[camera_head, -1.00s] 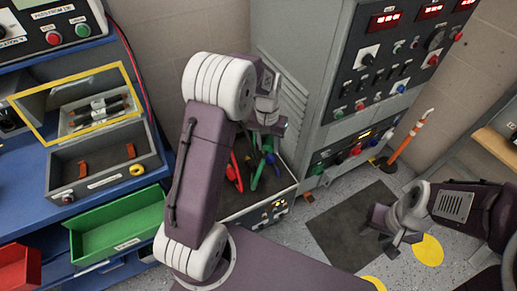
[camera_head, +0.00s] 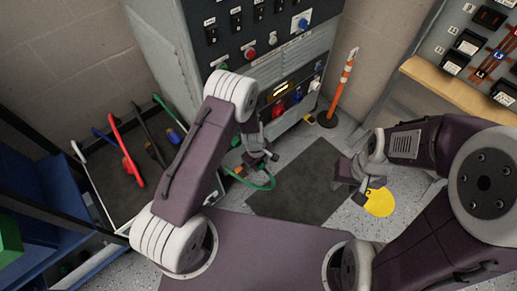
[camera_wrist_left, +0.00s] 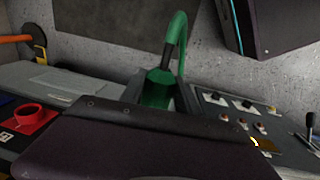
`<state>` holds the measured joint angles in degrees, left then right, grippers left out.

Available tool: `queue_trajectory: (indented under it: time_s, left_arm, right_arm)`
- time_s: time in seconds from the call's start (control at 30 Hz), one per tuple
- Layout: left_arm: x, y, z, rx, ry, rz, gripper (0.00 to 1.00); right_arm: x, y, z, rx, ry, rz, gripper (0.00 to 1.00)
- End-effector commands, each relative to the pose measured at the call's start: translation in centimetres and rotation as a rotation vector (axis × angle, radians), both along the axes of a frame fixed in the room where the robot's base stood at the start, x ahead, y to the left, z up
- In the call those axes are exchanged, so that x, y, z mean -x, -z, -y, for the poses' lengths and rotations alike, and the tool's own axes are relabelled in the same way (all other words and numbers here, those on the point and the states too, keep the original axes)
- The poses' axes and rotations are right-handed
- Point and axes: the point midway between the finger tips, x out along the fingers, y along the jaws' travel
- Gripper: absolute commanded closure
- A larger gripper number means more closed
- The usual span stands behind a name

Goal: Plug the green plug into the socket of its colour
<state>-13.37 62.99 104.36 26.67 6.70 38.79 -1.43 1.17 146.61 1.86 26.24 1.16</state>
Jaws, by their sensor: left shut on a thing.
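The green plug (camera_wrist_left: 158,88) shows in the left wrist view, with its green cable (camera_wrist_left: 176,35) curving up and over. My left gripper (camera_head: 262,158) is shut on it, in front of the lower part of the grey cabinet. The green cable also hangs in a loop below this gripper in the head view (camera_head: 262,185). A red socket (camera_head: 278,110) and a blue socket (camera_head: 297,98) sit on the cabinet's lower panel. The green socket cannot be made out; my left arm covers part of the panel. My right gripper (camera_head: 354,180) is empty over the floor; its fingers look apart.
An orange-and-white post (camera_head: 343,85) stands right of the cabinet (camera_head: 155,50). A dark mat (camera_head: 300,185) and a yellow disc (camera_head: 379,202) lie on the floor. A wooden ledge (camera_head: 445,88) is at the right.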

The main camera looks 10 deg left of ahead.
Motion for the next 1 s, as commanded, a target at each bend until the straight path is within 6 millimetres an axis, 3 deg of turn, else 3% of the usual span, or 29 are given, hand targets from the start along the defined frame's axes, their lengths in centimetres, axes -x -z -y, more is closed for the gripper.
queue_trajectory:
  time_s: [0.5, 1.0]
  left_arm:
    - [0.5, 0.5, -0.1, 0.001, -0.005, 0.004, 0.98]
    - [-2.5, 0.3, -3.9, 0.002, -0.008, 0.004, 0.98]
  right_arm:
    - [0.1, 0.1, 0.0, 0.000, 0.000, -0.001, 0.64]
    - [0.0, -3.7, 0.0, 0.000, 0.000, 0.000, 0.64]
